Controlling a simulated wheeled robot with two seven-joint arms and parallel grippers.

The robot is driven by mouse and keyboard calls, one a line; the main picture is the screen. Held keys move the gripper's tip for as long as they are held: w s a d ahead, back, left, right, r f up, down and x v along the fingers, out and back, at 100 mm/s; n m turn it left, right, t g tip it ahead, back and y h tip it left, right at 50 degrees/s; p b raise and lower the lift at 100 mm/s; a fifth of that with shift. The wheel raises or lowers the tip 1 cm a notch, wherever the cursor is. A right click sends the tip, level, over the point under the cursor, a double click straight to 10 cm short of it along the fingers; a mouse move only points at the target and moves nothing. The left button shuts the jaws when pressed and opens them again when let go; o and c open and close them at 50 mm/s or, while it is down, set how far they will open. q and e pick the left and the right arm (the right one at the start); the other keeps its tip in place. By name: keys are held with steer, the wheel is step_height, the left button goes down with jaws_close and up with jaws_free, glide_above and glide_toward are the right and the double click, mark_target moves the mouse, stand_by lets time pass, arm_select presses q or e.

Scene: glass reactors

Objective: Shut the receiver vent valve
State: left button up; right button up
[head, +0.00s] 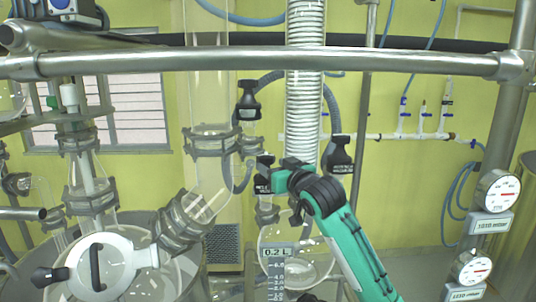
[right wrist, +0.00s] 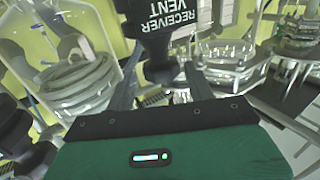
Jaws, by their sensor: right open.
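The receiver vent valve (right wrist: 165,28) is black with white lettering that reads "RECEIVER VENT". In the right wrist view it hangs from the top edge, in front of my right gripper (right wrist: 162,88). The gripper's two dark fingers are apart, one on each side of the valve's lower part. I cannot tell whether they touch it. In the head view a black labelled valve (head: 262,181) is at the tip of my right gripper (head: 279,172), partly hidden by it; its label is too small to read. My left gripper is not in view.
Similar black valves stand left above (head: 248,100) and to the right (head: 337,156) of my right gripper. A steel rail (head: 270,60) crosses above. Glassware fills the left, and two gauges (head: 498,191) (head: 471,267) are at the right.

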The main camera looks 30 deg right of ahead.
mark_target(270, 163)
steer(key=shift+w+d+r+p, duration=0.15)
steer(key=shift+w+p, duration=0.3)
steer(key=shift+w, duration=1.05)
steer(key=shift+s, duration=0.1)
steer(key=c, duration=0.6)
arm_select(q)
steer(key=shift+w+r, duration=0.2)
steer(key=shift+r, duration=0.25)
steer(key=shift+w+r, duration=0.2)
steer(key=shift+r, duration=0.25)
arm_select(e)
steer(key=shift+c, duration=0.5)
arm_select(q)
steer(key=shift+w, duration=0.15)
arm_select(e)
steer(key=shift+h, duration=0.3)
steer(key=shift+m, duration=0.3)
